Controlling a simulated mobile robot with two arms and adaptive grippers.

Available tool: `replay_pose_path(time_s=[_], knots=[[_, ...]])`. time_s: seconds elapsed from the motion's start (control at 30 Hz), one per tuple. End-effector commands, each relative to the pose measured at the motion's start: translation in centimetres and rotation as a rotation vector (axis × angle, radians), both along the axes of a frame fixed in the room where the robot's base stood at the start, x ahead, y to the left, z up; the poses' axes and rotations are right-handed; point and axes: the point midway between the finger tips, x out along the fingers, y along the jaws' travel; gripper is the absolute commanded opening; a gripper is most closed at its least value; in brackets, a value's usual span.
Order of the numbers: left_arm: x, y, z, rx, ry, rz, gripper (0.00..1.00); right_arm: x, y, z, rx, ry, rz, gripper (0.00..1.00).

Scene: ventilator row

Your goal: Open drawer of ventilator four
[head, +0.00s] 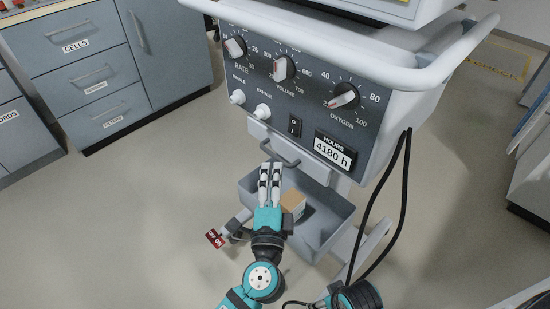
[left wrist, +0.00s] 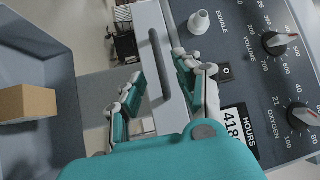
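The ventilator (head: 305,75) stands in front of me with dials and an "HOURS 4180 h" plate; no number four is readable on it. Below its panel is a pale drawer front (left wrist: 178,112) with a grey bar handle (head: 280,151), which also shows in the left wrist view (left wrist: 160,66). The drawer looks shut. My left gripper (head: 270,172) is open at the handle. In the left wrist view its fingers (left wrist: 160,85) lie on either side of the bar, apart from each other; I cannot tell whether they touch it.
A grey open bin (head: 328,222) below the drawer holds a cardboard box (head: 293,204). A red tag (head: 214,238) is at the lower left. Black cables (head: 402,190) hang at the right. Grey cabinets (head: 85,75) stand at the left; floor between is clear.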

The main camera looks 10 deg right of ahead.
Motion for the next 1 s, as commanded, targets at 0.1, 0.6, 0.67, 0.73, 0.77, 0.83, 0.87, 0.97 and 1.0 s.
replay_pose_path(time_s=[0.1,0.6,0.67,0.73,0.77,0.83,0.87,0.97,1.0], knots=[[2.1,-0.6,0.4,0.001,-0.001,0.000,0.34,0.0,0.0,-0.3,0.000,0.000,0.000,0.82],[4.5,-1.4,0.7,-0.001,0.001,0.000,0.34,-0.1,0.0,-0.7,0.000,0.003,0.000,0.82],[4.5,-1.4,0.7,-0.001,0.001,0.000,0.34,-0.1,0.0,-0.7,0.000,0.003,0.000,0.82],[4.5,-1.4,0.7,-0.001,0.001,0.000,0.25,-0.1,0.0,-0.7,0.000,0.003,0.000,0.82],[4.5,-1.4,0.7,-0.001,0.001,0.000,0.21,-0.1,0.0,-0.7,0.000,0.003,0.000,0.82],[4.5,-1.4,0.7,-0.001,0.001,0.000,0.12,-0.1,0.0,-0.7,0.000,0.003,0.000,0.82],[4.5,-1.4,0.7,-0.001,0.001,0.000,0.08,-0.1,0.0,-0.7,0.000,0.003,0.000,0.82],[4.5,-1.4,0.6,-0.001,0.001,0.000,0.00,-0.1,0.0,-0.7,0.000,0.003,0.000,0.82],[4.5,-1.4,0.6,-0.001,0.001,0.000,0.00,-0.1,0.0,-0.7,0.000,0.003,0.000,0.82]])
